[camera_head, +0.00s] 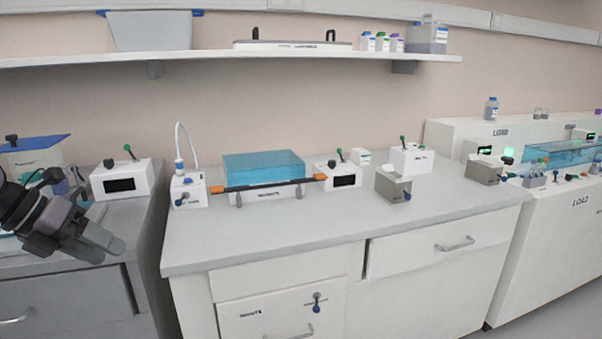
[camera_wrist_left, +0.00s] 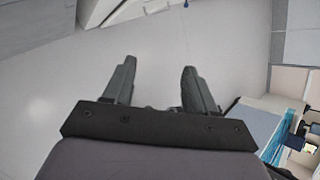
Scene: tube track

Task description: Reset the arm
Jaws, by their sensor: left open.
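My left arm comes in from the left edge of the head view, and its gripper (camera_head: 92,238) hangs in front of the left counter, near its right end. In the left wrist view the two dark fingers of this gripper (camera_wrist_left: 155,80) stand apart with nothing between them. Behind the fingers there is only pale floor. My right gripper does not show in either view.
Another white box (camera_head: 122,181) stands on the left counter, close to my arm. The counter's front is clear.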

